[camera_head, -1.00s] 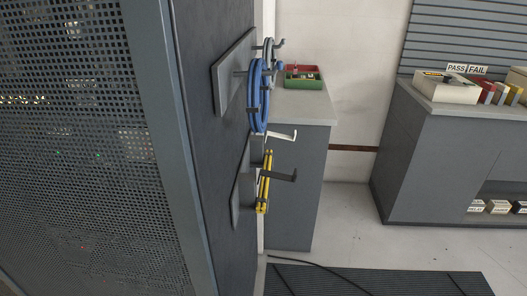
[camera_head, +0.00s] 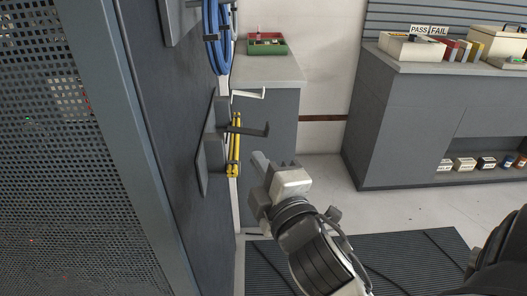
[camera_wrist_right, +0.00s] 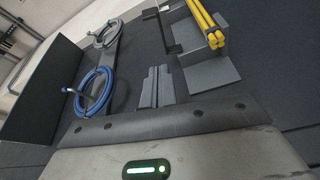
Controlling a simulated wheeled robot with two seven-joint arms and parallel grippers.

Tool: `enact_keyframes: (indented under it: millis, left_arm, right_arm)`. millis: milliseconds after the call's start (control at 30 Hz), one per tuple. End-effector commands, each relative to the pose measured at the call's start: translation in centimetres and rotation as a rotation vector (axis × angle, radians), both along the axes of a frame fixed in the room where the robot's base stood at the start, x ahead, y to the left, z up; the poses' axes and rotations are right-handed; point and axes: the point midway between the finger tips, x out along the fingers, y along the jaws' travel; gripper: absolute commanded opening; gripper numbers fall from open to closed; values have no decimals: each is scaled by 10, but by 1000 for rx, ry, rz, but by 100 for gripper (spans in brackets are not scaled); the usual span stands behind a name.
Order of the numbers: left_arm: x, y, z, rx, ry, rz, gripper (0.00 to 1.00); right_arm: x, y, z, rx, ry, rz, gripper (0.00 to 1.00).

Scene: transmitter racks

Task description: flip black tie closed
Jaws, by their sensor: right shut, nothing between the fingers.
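The black tie (camera_head: 247,130) is a thin dark bar sticking out to the right across the yellow cable bundle (camera_head: 234,150) on the cabinet's side, its tip bent upward. In the right wrist view, a black angled bar (camera_wrist_right: 158,32), apparently the same tie, stands out left of the yellow bundle (camera_wrist_right: 206,24). My right gripper (camera_head: 261,161) is shut and empty, below and right of the tie, apart from it in the head view. Its fingers (camera_wrist_right: 155,85) point toward the cabinet panel in the wrist view. My left gripper is not in view.
A white bar (camera_head: 248,94) sticks out above the black tie. Blue cable coils (camera_head: 217,40) hang above on the cabinet (camera_head: 135,75). A counter (camera_head: 268,70) with a red-and-green box (camera_head: 267,48) stands behind. Open floor and a dark mat (camera_head: 375,260) lie to the right.

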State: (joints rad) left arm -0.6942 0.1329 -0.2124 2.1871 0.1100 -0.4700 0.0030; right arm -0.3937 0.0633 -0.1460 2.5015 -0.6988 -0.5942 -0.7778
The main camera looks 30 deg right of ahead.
Motion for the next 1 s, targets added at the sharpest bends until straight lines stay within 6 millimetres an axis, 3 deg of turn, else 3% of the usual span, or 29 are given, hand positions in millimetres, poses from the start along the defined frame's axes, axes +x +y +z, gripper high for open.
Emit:
enact_keyframes:
  millis: [467,1000]
  left_arm:
    - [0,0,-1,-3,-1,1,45]
    - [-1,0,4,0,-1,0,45]
  right_arm:
    - [7,-4,6,-25,-11,-12,0]
    - [99,-24,13,-24,-8,-12,0]
